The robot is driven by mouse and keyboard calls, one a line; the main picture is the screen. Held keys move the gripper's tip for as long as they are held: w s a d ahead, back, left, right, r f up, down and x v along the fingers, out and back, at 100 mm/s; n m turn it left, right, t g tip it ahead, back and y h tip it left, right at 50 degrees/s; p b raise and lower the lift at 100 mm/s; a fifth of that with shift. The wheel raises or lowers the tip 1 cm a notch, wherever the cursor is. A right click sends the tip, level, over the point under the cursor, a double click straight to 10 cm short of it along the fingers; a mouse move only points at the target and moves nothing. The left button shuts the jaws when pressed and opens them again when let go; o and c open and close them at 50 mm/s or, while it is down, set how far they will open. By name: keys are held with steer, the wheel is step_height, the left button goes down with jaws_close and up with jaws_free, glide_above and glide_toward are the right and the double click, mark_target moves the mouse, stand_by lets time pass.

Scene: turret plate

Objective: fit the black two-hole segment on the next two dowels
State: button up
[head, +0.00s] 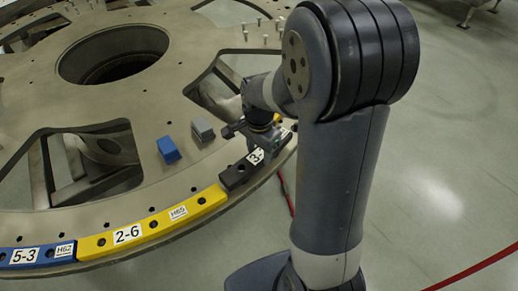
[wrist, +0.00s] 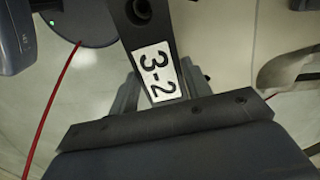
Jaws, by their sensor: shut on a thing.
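The black segment (head: 236,175) lies along the plate's rim in the head view, its near end close to the yellow segment's right end. Its white label reads 3-2 in the wrist view (wrist: 157,72), with a dark hole at the upper end. My gripper (head: 258,148) is shut on the black segment from above; the fingers (wrist: 158,92) show on both sides of it in the wrist view. My gripper and arm hide the segment's far part. I cannot tell whether the segment is seated on dowels or held just above the plate.
The turret plate (head: 130,195) has large cutouts. Yellow segment 2-6 (head: 160,222) and blue segment 5-3 (head: 62,257) line its front rim. A blue block (head: 168,149) and a grey block (head: 203,130) stand inward of the rim. A red line (head: 470,267) crosses the floor.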

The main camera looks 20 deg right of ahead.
steer(key=shift+f+b, duration=0.85)
steer(key=shift+f, duration=0.45)
steer(key=o, duration=1.3)
steer(key=shift+r, duration=0.1)
step_height(320, 180, up, 11)
steer(key=shift+f, duration=0.15)
steer(key=shift+f, duration=0.15)
step_height(320, 180, down, 11)
steer(key=shift+r, duration=0.2)
steer(key=shift+r+p, duration=0.85)
steer(key=shift+r, duration=0.25)
